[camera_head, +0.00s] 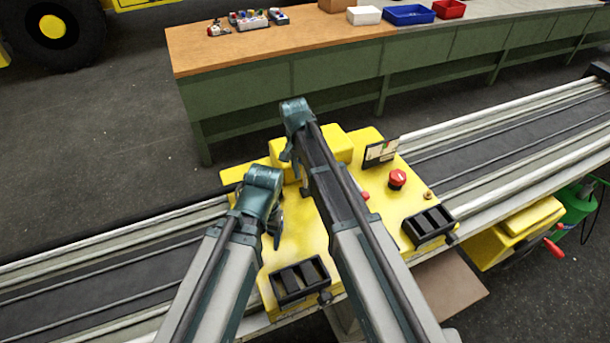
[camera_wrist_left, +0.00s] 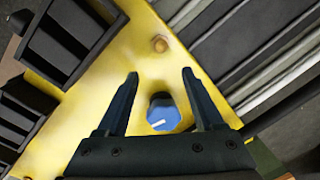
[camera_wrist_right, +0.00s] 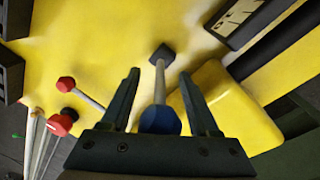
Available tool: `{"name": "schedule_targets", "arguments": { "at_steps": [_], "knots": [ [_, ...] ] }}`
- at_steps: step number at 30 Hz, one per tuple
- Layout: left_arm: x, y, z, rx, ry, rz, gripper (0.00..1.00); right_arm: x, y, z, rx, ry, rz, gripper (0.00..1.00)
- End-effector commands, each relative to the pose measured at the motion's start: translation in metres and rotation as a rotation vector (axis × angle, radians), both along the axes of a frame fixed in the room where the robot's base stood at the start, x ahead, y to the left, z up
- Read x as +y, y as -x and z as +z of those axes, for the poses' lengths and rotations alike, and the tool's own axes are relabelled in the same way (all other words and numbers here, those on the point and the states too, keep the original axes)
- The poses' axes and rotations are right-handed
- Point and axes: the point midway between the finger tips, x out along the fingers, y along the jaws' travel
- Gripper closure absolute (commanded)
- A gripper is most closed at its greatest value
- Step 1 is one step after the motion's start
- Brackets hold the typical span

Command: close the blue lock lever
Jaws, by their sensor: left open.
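The blue lock lever, a pale rod with a blue knob (camera_wrist_right: 160,121), rises from a dark square base (camera_wrist_right: 163,52) on the yellow machine in the right wrist view. My right gripper (camera_wrist_right: 159,73) is open, with the lever showing between its fingers; I cannot tell whether they touch it. My left gripper (camera_wrist_left: 160,74) is open over a blue dial (camera_wrist_left: 163,112) with a white mark, which shows between its fingers. In the head view my left gripper (camera_head: 273,218) and right gripper (camera_head: 296,170) are above the yellow plate (camera_head: 300,240); the lever is hidden there.
A red button (camera_head: 397,179), a small screen (camera_head: 381,152) and slotted black blocks (camera_head: 300,281) stand on the plate. Rails run to both sides. A workbench (camera_head: 290,48) stands behind.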

Motion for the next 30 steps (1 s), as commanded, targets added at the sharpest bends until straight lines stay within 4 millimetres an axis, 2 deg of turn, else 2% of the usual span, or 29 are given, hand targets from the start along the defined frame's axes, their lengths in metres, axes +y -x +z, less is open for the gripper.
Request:
{"name": "schedule_targets", "arguments": {
  "at_steps": [1, 9, 10, 30],
  "knots": [
    [0.0, 0.0, 0.0, 0.0, 0.0, 0.0, 0.31, 0.0, 0.0, 0.0, 0.0, 0.0, 0.0, 0.49],
    [0.0, 0.0, 0.0, 0.0, 0.0, 0.0, 0.31, 0.0001, -0.0001, 0.0, 0.0, 0.0, 0.0, 0.98],
    [0.0, 0.0, 0.0, 0.0, 0.0, 0.0, 0.31, 0.0002, 0.0, 0.0, 0.0, 0.0, 0.0, 1.0],
    [0.0, 0.0, -0.0001, 0.0, 0.0, 0.0, 0.31, 0.0004, -0.0002, -0.0001, 0.0, -0.001, 0.001, 1.0]
  ]
}}
